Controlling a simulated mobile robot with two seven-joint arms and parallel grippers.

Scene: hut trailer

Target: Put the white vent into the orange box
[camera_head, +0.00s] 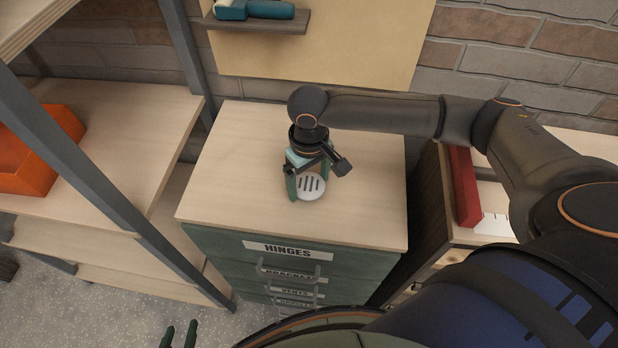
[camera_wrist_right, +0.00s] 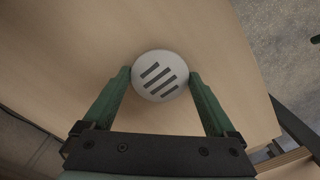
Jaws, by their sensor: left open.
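The white vent (camera_head: 311,186) is a round disc with dark slots, lying flat on the wooden top of the green drawer cabinet (camera_head: 240,206). My right gripper (camera_head: 306,187) points down over it. In the right wrist view, the vent (camera_wrist_right: 160,77) sits between the green fingertips of that gripper (camera_wrist_right: 160,76), one at each side, at or very near its rim. Whether they press on it I cannot tell. The orange box (camera_head: 38,172) is on the wooden shelf at the left, partly behind a grey post. My left gripper (camera_head: 179,338) is open and empty at the bottom edge.
A grey metal post (camera_head: 100,190) of the shelf rack (camera_head: 120,150) stands between the cabinet and the orange box. A red object (camera_head: 463,188) is on the right-hand surface. A small wall shelf (camera_head: 255,22) holds teal items. The rest of the cabinet top is clear.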

